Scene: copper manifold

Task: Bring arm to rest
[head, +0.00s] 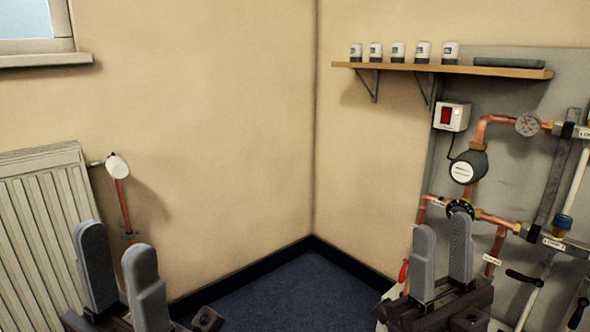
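My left gripper (122,268) is at the lower left, in front of the radiator's right end. Its two grey fingers point up and stand apart with nothing between them. My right gripper (441,262) is at the lower right, in front of the copper pipework.
A white radiator (40,205) with a valve (117,166) stands at left. At right, a grey board (530,100) carries copper pipes, a green pump (467,167) and a red switch (446,116). A wooden shelf (440,68) holds several jars. Blue floor (290,295) is clear between the grippers.

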